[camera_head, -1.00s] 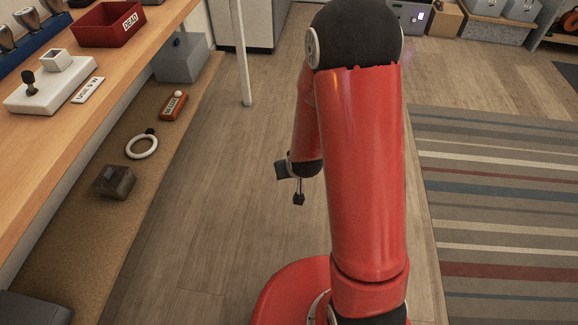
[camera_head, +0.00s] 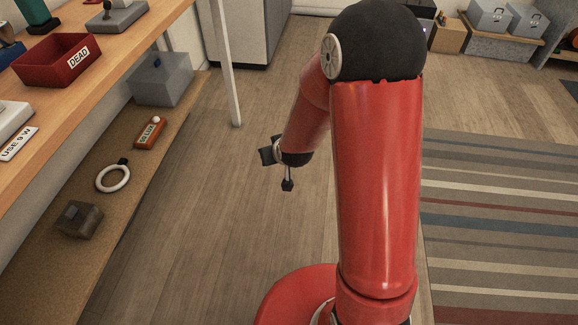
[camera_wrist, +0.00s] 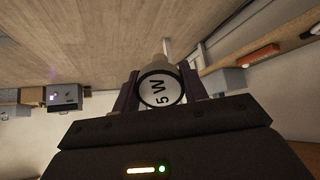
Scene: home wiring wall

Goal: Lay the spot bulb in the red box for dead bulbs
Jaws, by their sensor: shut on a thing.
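The red box (camera_head: 38,76) with a "DEAD" label stands on the wooden worktop at the upper left of the head view. The part of its inside that shows looks empty. In the wrist view my gripper (camera_wrist: 160,92) is shut on the spot bulb (camera_wrist: 172,73), whose round pale face reads "5 W". A finger stands on each side of it. In the head view my gripper (camera_head: 280,170) hangs low over the floor, right of the shelves and well away from the box. The bulb cannot be made out clearly there.
A white post (camera_head: 229,85) stands between the worktop and my arm. The lower shelf (camera_head: 130,215) holds a grey box (camera_head: 163,80), an orange labelled thing (camera_head: 150,133), a white ring (camera_head: 112,178) and a dark block (camera_head: 78,220). Wooden floor around my gripper is clear.

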